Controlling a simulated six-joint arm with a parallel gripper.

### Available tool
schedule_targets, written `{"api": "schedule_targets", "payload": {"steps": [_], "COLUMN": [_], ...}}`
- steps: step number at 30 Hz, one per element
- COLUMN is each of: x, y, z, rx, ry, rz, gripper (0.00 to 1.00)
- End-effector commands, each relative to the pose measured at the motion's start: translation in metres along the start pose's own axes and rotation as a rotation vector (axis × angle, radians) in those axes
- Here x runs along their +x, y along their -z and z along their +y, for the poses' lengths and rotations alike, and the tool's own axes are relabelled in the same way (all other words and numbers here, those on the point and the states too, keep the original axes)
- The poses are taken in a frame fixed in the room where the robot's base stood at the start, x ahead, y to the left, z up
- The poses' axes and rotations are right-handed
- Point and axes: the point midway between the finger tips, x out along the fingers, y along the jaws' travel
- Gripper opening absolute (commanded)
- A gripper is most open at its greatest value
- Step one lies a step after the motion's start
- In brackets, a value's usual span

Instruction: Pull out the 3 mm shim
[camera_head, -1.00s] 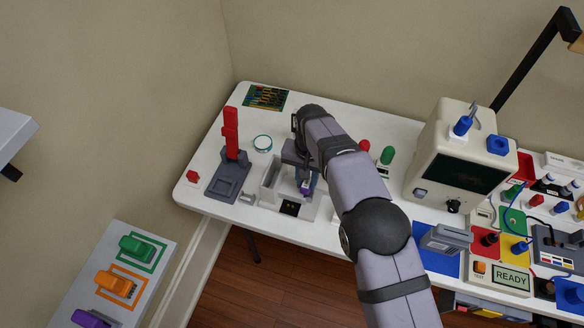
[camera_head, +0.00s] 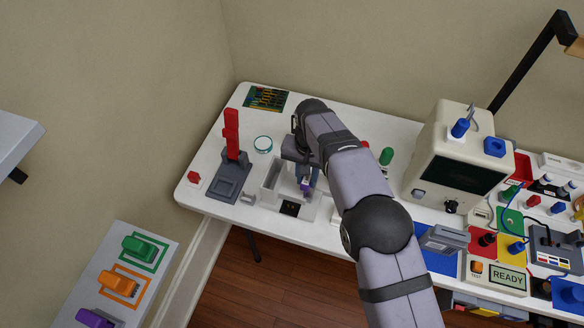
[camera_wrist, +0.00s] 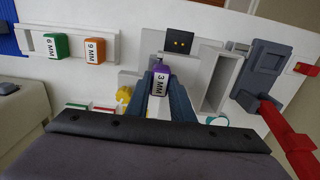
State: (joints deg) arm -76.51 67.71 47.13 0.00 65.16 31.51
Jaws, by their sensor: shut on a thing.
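The purple shim marked 3 MM (camera_wrist: 160,80) is between the two blue-grey fingers of my gripper (camera_wrist: 166,90) in the wrist view. The fingers are shut on it. In the head view the purple shim (camera_head: 305,185) shows small at my gripper (camera_head: 304,180), over the right side of the pale fixture (camera_head: 262,200). The fixture's black panel with two dots (camera_wrist: 178,42) lies just beyond the shim in the wrist view. The shim's lower end is hidden, so I cannot tell whether it still touches the fixture.
A green 6 MM block (camera_wrist: 57,46) and an orange 9 MM block (camera_wrist: 95,50) stand in a white rack. An upright red lever on a grey base (camera_head: 231,135) stands left of the fixture. A monitor (camera_head: 460,150) stands right of my arm.

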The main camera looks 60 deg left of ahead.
Motion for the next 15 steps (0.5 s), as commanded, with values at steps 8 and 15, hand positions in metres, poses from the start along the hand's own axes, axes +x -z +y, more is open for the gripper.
{"api": "schedule_targets", "payload": {"steps": [8, 15], "x": [-0.017, -0.03], "y": [0.0, 0.0], "z": [0.0, 0.0], "rx": [0.0, 0.0], "ry": [0.0, 0.0], "rz": [0.0, 0.0], "gripper": [0.0, 0.0]}}
